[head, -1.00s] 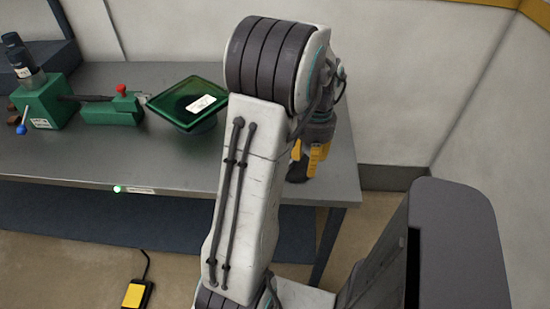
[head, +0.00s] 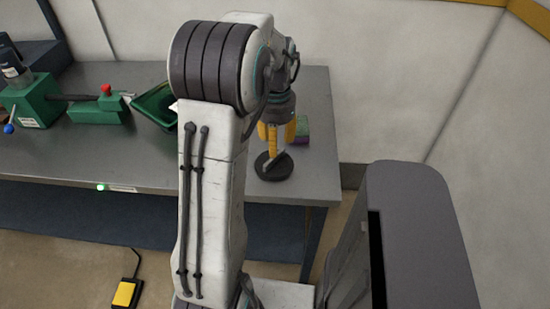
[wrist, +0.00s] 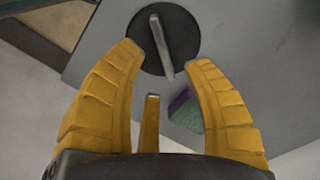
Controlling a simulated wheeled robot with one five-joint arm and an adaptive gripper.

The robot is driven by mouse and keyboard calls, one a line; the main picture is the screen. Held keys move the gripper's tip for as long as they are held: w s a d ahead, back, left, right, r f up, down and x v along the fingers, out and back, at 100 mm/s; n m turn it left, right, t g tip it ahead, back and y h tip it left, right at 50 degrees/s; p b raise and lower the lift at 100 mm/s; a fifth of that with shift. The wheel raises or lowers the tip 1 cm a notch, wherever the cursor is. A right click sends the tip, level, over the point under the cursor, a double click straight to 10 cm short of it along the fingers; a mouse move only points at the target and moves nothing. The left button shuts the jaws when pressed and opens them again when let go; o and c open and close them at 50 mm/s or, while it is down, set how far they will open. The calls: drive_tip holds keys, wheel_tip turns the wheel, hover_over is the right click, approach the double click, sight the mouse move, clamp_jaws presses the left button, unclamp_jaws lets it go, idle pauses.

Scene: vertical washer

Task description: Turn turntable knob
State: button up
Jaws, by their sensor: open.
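The knob (head: 283,172) is a dark round disc with a pale metal bar across it, near the right end of the grey workbench. In the wrist view the dark disc (wrist: 183,28) and its bar (wrist: 160,46) lie just beyond my fingertips. My gripper (wrist: 164,60) is open, with yellow fingers spread either side of the bar's near end, and nothing is held between them. In the head view my gripper (head: 276,140) points down over the back part of the disc. I cannot tell whether the fingers touch it.
A green and purple block (head: 302,128) lies behind the knob, close to my right finger in the wrist view (wrist: 187,110). A green tray (head: 156,104) and green fixture (head: 96,112) stand left on the workbench (head: 80,160). A wall is behind.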

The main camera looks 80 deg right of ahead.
sight(275, 159)
drive_tip(key=shift+f, duration=3.35)
drive_tip(key=shift+o, duration=0.2)
clamp_jaws()
